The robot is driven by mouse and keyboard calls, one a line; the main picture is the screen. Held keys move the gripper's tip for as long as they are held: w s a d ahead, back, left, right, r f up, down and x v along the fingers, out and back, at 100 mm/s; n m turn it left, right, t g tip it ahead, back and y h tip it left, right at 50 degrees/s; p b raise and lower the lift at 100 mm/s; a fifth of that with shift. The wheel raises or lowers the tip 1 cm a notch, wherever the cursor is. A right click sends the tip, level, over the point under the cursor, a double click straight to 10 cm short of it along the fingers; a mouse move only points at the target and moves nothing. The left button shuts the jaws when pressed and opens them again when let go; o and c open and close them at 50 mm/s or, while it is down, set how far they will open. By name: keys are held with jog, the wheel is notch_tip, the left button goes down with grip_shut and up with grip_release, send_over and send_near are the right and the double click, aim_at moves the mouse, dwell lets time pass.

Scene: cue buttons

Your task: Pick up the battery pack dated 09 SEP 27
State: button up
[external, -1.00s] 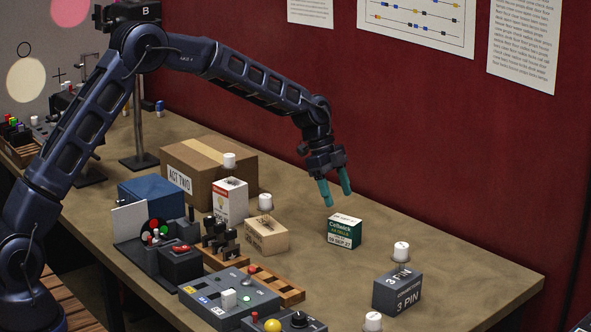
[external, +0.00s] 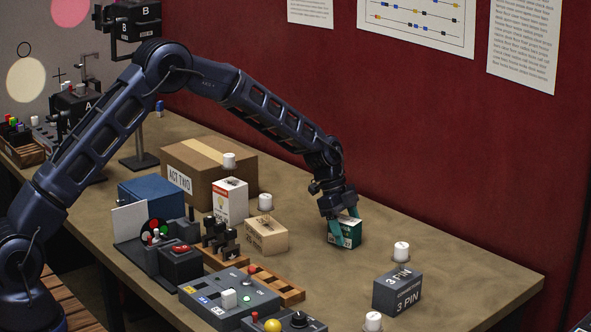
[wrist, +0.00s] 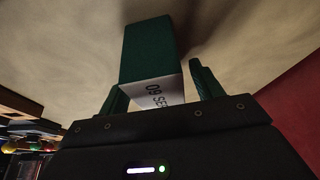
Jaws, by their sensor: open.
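The battery pack (external: 347,236) is a small green box with a white label, standing on the table right of the middle in the external view. In the wrist view the pack (wrist: 150,50) shows its green side and a white face with "09 SE" readable, the rest cut off by my gripper. My gripper (external: 345,226) is lowered over the pack with its teal fingers on either side of it. In the wrist view the open fingers (wrist: 158,88) stand left and right of the pack, with a visible gap on the right.
A wooden block box (external: 266,237) and a white-and-red carton (external: 230,200) stand to the left. A grey "3 PIN" box (external: 397,292) stands at the front right. Control panels (external: 228,302) fill the front left. The table right of the pack is clear.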

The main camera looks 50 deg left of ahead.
jog(key=c, duration=1.2)
jog(key=shift+r, duration=0.1)
